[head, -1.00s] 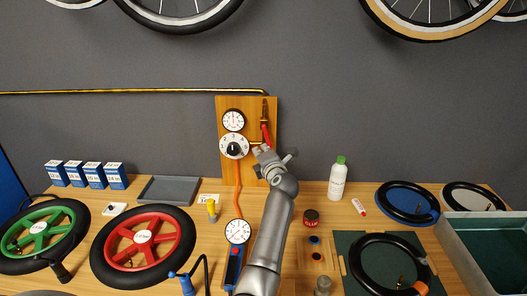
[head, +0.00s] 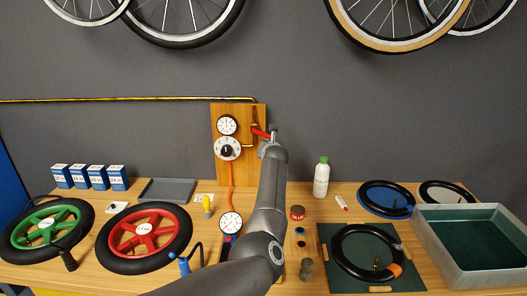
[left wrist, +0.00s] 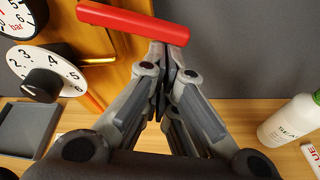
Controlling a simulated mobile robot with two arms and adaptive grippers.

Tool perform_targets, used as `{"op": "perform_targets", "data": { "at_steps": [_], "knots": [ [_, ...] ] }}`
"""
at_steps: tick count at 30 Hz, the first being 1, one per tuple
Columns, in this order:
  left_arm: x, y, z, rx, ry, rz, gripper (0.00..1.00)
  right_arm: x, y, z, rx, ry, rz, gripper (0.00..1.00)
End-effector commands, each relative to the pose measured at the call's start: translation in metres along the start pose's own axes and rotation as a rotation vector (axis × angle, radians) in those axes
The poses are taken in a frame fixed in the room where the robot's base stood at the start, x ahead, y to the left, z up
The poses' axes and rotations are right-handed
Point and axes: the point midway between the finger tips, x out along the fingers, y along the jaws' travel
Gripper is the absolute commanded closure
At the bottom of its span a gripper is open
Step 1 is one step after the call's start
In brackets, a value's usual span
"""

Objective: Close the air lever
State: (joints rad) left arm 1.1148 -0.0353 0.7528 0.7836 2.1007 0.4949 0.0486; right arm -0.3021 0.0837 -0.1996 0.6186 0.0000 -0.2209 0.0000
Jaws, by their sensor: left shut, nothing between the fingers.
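The red air lever (head: 261,133) is on the brass valve and pipe (head: 253,124) at the right of the wooden panel (head: 218,170). It lies nearly level, crosswise to the upright pipe, with its free end to the right. In the left wrist view the lever (left wrist: 133,22) crosses the top. My left gripper (head: 273,134) is at the lever's right end. In the left wrist view its fingers (left wrist: 165,60) are together and empty, just below that end; I cannot tell whether they touch it. My right gripper is not in view.
A pressure gauge (head: 227,125) and a numbered dial (head: 228,149) are left of the lever. A white bottle (head: 321,180) with a green cap stands right of my arm. Wheels, blue boxes and a grey tray (head: 167,189) lie on the bench. The wall right of the panel is clear.

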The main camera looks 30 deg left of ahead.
Motion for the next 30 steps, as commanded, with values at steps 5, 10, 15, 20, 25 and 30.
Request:
{"op": "perform_targets", "data": {
  "at_steps": [5, 10, 15, 20, 25, 30],
  "knots": [
    [-0.004, -0.004, 0.012, -0.071, 0.000, -0.027, 1.00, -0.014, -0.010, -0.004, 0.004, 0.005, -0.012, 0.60],
    [-0.006, -0.005, 0.018, -0.069, -0.001, -0.026, 1.00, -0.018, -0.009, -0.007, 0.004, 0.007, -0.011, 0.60],
    [-0.007, -0.006, 0.021, -0.068, -0.001, -0.025, 1.00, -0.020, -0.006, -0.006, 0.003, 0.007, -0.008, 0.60],
    [-0.008, -0.006, 0.023, -0.067, -0.001, -0.024, 1.00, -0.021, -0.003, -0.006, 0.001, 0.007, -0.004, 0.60],
    [-0.008, -0.006, 0.023, -0.067, -0.001, -0.024, 1.00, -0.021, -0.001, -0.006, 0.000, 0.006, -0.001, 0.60],
    [-0.008, -0.006, 0.023, -0.067, -0.001, -0.024, 1.00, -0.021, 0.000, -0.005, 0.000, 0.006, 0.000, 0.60]
  ]
}}
